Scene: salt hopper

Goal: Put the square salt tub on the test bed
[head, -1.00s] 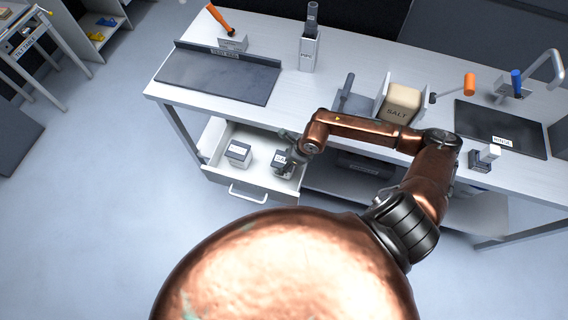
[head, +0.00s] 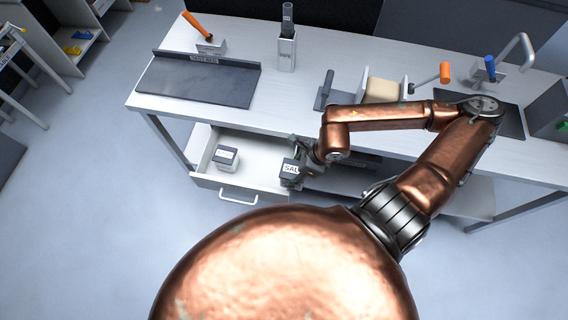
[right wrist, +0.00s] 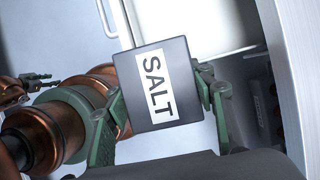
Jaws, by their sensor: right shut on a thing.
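The square salt tub (head: 291,171) has a dark lid with a white SALT label. My right gripper (head: 300,166) is shut on it, at the right side of the open drawer. In the right wrist view the tub's lid (right wrist: 158,84) sits between the two green fingers of the right gripper (right wrist: 160,100). The test bed (head: 198,82) is a dark flat plate on the bench's left part, and its top is bare. My left gripper does not show in the head view; copper and green arm parts at the left of the right wrist view may be its arm.
A second square tub (head: 226,158) stands in the open drawer (head: 258,155). A tan salt block (head: 383,90) sits farther right on the bench.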

